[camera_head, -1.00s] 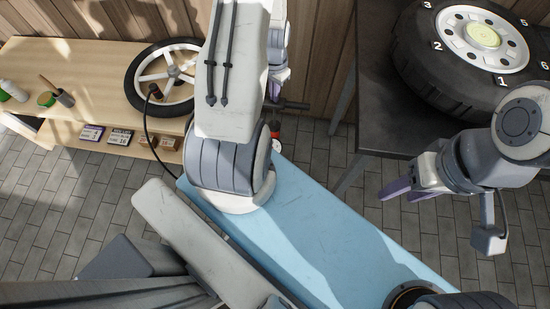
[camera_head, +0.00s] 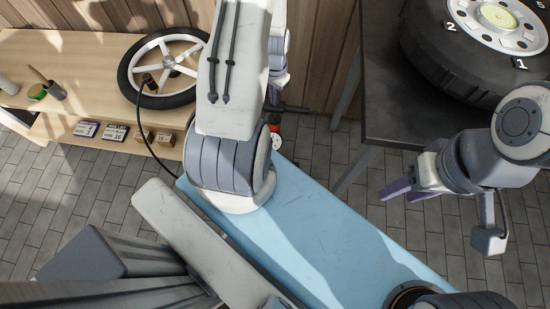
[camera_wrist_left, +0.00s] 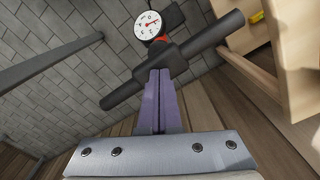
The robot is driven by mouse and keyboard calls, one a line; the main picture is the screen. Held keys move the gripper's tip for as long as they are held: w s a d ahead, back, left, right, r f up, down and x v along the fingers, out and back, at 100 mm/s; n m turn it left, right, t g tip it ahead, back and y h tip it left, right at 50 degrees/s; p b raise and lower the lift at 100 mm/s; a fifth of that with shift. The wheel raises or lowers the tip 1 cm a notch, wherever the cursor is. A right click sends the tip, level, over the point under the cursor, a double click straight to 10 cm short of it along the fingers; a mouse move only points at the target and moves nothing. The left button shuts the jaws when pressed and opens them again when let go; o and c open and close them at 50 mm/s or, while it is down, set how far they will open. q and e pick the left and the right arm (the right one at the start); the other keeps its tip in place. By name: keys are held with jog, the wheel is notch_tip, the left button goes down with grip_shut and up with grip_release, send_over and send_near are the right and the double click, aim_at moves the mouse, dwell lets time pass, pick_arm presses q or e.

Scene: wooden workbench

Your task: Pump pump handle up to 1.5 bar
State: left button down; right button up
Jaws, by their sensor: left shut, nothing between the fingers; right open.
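The pump handle is a black crossbar (camera_wrist_left: 208,42), tilted in the left wrist view. Its end shows in the head view (camera_head: 296,109). Behind it is a round white pressure gauge (camera_wrist_left: 148,25) with a red needle; its numbers are too small to read. The gauge also shows in the head view (camera_head: 276,142). My left gripper (camera_wrist_left: 158,72) has its purple fingers shut together, tips at the middle of the crossbar; I cannot tell whether they touch it. In the head view, my arm hides much of the pump. My right gripper (camera_head: 388,194) is open and empty, away from the pump.
A white-spoked wheel (camera_head: 130,72) lies on the wooden workbench (camera_head: 60,55), with a black hose (camera_head: 146,130) running from it. Small boxes (camera_head: 116,132) stand on the shelf below. A dark table (camera_head: 390,95) with a large tire (camera_head: 435,60) is at right.

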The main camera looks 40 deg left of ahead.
pick_arm(q)
jog(key=shift+f+b, duration=1)
jog(key=shift+f, duration=0.75)
notch_tip(320, 180, up, 17)
jog(key=p, duration=1.4)
jog(key=shift+f+p, duration=0.2)
jog(key=shift+p, duration=0.1)
